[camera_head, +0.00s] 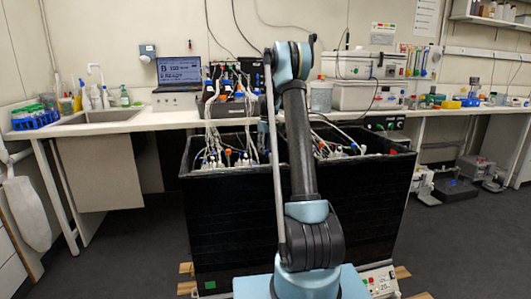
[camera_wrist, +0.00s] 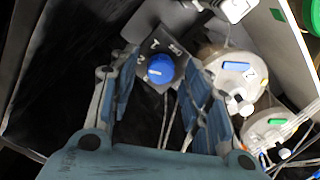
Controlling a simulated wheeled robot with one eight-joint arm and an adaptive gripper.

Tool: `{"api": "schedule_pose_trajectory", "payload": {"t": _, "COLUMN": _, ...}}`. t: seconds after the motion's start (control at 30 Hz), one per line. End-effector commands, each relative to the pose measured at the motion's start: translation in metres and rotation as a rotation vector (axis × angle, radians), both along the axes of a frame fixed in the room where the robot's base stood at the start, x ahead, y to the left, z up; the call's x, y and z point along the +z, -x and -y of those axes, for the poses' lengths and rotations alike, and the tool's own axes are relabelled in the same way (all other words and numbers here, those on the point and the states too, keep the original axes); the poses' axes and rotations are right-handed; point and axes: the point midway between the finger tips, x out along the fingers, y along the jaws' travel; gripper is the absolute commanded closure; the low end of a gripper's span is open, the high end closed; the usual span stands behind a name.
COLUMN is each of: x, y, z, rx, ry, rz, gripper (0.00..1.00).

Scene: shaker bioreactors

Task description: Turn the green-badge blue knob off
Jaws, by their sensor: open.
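A round blue knob (camera_wrist: 160,69) with a pale pointer mark sits on a dark plate (camera_wrist: 176,50) with white markings in the wrist view. My gripper (camera_wrist: 158,64) is open, with one finger left and one right of the knob. The knob shows between the fingers; I cannot tell whether they touch it. A green patch (camera_wrist: 277,14) lies on a white surface at the upper right, apart from the knob's plate. In the head view my arm hides the gripper, and the knob cannot be made out. A green square (camera_head: 210,285) is on the black tub's front.
Round white-lidded vessels (camera_wrist: 235,70) with tubes stand right of the gripper in the wrist view. In the head view, black tubs (camera_head: 228,225) full of tubing stand before a bench (camera_head: 150,121) with a laptop (camera_head: 180,74). Floor is clear at left.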

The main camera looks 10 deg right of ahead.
Motion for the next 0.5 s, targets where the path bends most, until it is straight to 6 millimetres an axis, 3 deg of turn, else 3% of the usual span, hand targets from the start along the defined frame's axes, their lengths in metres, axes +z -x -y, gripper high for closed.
{"api": "schedule_pose_trajectory", "payload": {"t": 0.13, "x": -0.0102, "y": 0.0004, "z": 0.0, "rx": 0.0, "ry": 0.0, "rz": 0.0, "gripper": 0.56}}
{"api": "schedule_pose_trajectory", "payload": {"t": 0.47, "x": -0.0129, "y": 0.0003, "z": -0.0001, "rx": 0.0, "ry": 0.0, "rz": 0.0, "gripper": 0.56}}
{"api": "schedule_pose_trajectory", "payload": {"t": 0.5, "x": -0.0128, "y": 0.0003, "z": -0.0001, "rx": 0.0, "ry": 0.0, "rz": 0.0, "gripper": 0.62}}
